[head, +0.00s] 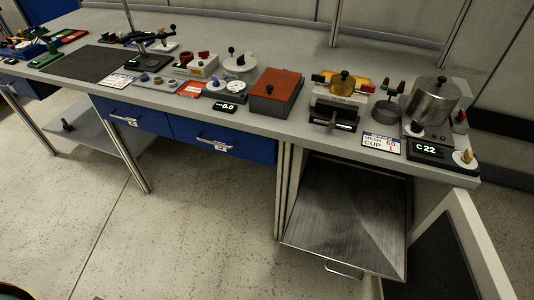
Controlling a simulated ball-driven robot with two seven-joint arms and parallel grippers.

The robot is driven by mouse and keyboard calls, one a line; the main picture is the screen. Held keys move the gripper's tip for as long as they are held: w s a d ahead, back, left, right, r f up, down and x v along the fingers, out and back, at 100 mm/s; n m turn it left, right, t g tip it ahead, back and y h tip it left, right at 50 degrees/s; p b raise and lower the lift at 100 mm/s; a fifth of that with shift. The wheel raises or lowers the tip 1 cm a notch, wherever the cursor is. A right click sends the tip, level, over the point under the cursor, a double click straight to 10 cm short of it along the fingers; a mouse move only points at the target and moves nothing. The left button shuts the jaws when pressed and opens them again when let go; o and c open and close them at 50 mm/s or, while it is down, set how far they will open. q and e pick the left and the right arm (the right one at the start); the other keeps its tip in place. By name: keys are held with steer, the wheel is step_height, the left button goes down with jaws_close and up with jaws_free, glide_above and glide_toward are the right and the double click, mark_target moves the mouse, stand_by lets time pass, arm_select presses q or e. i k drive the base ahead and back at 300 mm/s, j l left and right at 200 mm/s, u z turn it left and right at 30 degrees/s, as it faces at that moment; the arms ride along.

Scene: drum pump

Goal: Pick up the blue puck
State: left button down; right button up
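I cannot make out the blue puck for certain. Several small round pieces (158,80) sit in a row on the worktop, left of the middle; they are too small for me to tell their colours surely. A small blue and white piece (214,84) lies just right of a red card, and I cannot tell its shape. Neither of my grippers shows in the head view.
A long grey workbench (262,124) crosses the view. On it stand a red-lidded box (276,92), a steel pot (431,102), a dark mat (85,64) and small devices. Blue drawers (222,140) and a pulled-out metal shelf (345,215) are below. The floor in front is clear.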

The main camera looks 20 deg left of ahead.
mark_target(145, 78)
steer(key=u, duration=1.4)
steer(key=i+j, duration=0.15)
steer(key=i+j+z, duration=0.35)
steer(key=i+j, duration=0.2)
steer(key=i+j+z, duration=0.35)
steer(key=j, duration=0.3)
steer(key=i, duration=0.1)
